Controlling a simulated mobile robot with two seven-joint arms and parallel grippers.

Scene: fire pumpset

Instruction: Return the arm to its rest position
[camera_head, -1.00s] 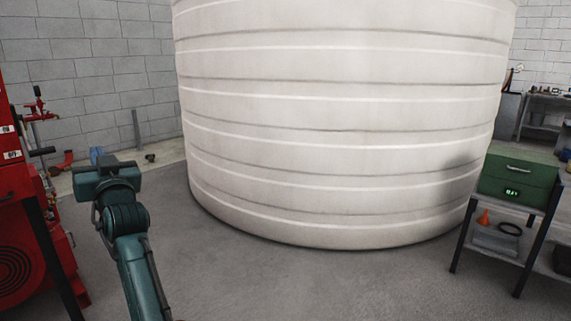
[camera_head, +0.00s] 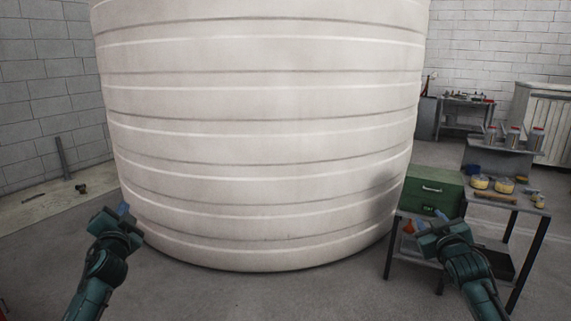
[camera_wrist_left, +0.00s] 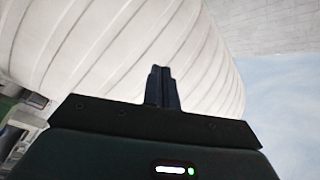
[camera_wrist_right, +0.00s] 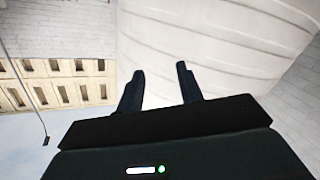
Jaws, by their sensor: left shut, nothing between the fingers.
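My left gripper (camera_head: 124,209) is at the lower left of the head view, in front of the base of the white tank. In the left wrist view its two fingers (camera_wrist_left: 161,88) are together with nothing between them. My right gripper (camera_head: 432,219) is at the lower right of the head view, in front of the small table with the green box. In the right wrist view its fingers (camera_wrist_right: 160,88) stand apart with nothing between them.
The large white ribbed tank (camera_head: 260,130) fills the middle. Grey floor (camera_head: 230,295) is clear between my arms. A block wall (camera_head: 50,100) stands at left.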

